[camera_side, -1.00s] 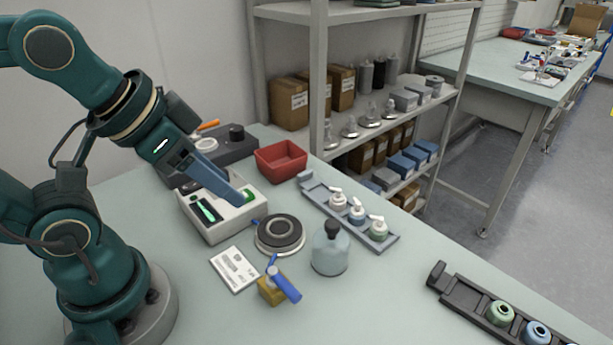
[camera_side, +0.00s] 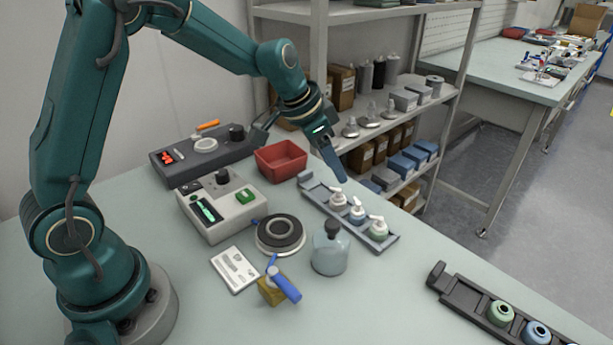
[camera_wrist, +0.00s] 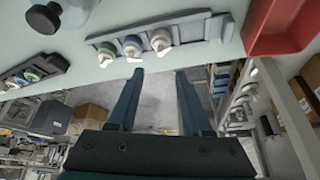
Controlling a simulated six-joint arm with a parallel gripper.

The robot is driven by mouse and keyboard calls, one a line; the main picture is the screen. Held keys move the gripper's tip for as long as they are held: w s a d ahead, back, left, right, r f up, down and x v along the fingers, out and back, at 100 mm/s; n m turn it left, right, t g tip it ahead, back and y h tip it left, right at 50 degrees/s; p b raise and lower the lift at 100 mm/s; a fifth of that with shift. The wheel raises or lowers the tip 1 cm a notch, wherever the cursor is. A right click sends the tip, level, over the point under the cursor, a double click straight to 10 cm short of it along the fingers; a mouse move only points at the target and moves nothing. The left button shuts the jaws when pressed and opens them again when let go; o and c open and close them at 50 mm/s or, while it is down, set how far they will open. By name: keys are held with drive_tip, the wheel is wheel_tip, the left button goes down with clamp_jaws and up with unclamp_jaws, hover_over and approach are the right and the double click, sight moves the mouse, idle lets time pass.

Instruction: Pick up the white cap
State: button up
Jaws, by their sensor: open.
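A red bin (camera_side: 281,163) stands close to the tray's far end. A clear bottle with a dark top (camera_side: 330,252) and a round fixture (camera_side: 280,236) stand in front of the tray. A dark rack (camera_side: 470,296) holds coloured rings at the right. The shelf unit rises behind my gripper.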

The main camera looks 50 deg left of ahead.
sight(336, 192)
drive_tip(key=shift+s+a+f+g, duration=0.1)
drive_tip(key=shift+s+f+g, duration=0.05)
drive_tip(key=shift+f, duration=0.5)
drive_tip(key=shift+s+a+f+g, duration=0.1)
drive_tip(key=shift+f+g, duration=0.05)
drive_tip(key=shift+f, duration=0.45)
drive_tip(key=shift+w+f, duration=0.1)
drive_tip(key=shift+f, duration=0.3)
drive_tip(key=shift+x, duration=2.1)
drive_tip(key=c, duration=0.5)
drive_tip(key=shift+c, duration=0.2)
